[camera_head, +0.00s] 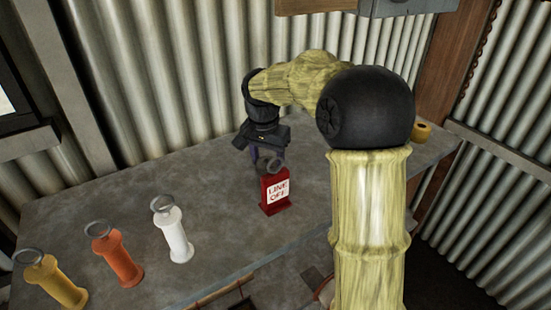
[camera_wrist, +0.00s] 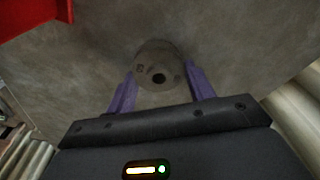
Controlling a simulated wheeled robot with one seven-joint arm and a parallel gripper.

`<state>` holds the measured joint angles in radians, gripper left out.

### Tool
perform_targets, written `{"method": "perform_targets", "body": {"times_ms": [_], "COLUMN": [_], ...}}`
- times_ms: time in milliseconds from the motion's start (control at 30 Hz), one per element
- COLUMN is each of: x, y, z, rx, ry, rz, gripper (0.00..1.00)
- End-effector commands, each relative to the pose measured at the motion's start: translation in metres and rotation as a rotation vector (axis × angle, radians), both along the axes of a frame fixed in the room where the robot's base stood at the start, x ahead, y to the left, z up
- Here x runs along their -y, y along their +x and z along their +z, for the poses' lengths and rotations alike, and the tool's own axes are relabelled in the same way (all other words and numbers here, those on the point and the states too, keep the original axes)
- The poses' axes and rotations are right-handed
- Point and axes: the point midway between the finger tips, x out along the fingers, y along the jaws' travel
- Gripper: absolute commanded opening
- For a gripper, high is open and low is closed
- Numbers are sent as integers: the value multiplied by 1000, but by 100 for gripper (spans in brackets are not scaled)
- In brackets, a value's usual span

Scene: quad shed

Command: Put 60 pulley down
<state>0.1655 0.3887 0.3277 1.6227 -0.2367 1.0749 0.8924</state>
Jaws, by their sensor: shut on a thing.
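The pulley, a small grey round part with a dark central hole, sits between the purple fingers of my gripper (camera_wrist: 160,72) in the wrist view, where I see the pulley (camera_wrist: 146,62) against the grey bench top. My gripper is shut on it. In the head view my gripper (camera_head: 262,158) is low over the bench (camera_head: 225,185), just behind a red sign. A grey rounded part (camera_head: 270,161) shows there above the sign, apparently the pulley. The sign hides what is below, so I cannot tell whether the pulley touches the bench.
The red "LINE OFF" sign (camera_head: 277,190) stands right in front of my gripper; its red edge (camera_wrist: 30,15) shows in the wrist view. White (camera_head: 172,232), orange (camera_head: 118,258) and yellow (camera_head: 57,281) ringed posts stand at left. A yellow roll (camera_head: 422,131) lies at right. Bench between posts and sign is clear.

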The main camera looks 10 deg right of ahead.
Motion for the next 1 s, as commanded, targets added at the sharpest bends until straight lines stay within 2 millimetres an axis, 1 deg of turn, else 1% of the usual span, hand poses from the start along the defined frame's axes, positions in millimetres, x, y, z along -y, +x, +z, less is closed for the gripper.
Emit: {"method": "perform_targets", "body": {"times_ms": [133, 300, 600, 867, 1000], "x": [7, 11, 12, 20, 25], "y": [-2, -2, -2, -31, -51], "z": [7, 32, 70, 67, 66], "rx": [5, 5, 5, 3, 3], "ry": [-1, 0, 0, -1, -1], "rz": [-11, -20, -21, -18, -17], "gripper": [22, 22, 22, 22, 22]}}
